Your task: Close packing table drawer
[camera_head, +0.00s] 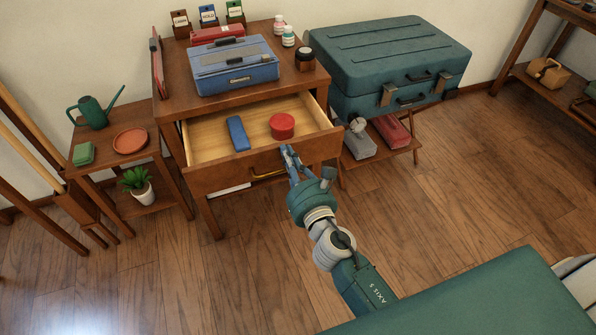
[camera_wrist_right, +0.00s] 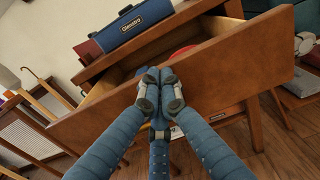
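The packing table (camera_head: 170,88) is a brown wooden table with its drawer (camera_head: 205,149) pulled well out. A blue case (camera_head: 238,121) and a round red tin (camera_head: 282,126) lie inside the drawer. The drawer front (camera_head: 225,177) has a brass handle (camera_head: 268,174). My right gripper (camera_head: 288,152) is at the upper edge of the drawer front, right of the handle. In the right wrist view, the fingertips (camera_wrist_right: 156,76) are close together against the drawer front (camera_wrist_right: 225,68), with nothing seen between them. Whether they touch it is unclear. My left gripper is not in view.
A blue toolbox (camera_head: 235,68), bottles and a dark jar (camera_head: 305,59) stand on the tabletop. A large teal suitcase (camera_head: 390,62) on a stand is right of the table. A low shelf (camera_head: 95,150) with a watering can (camera_head: 93,110) is at left. The floor in front is clear.

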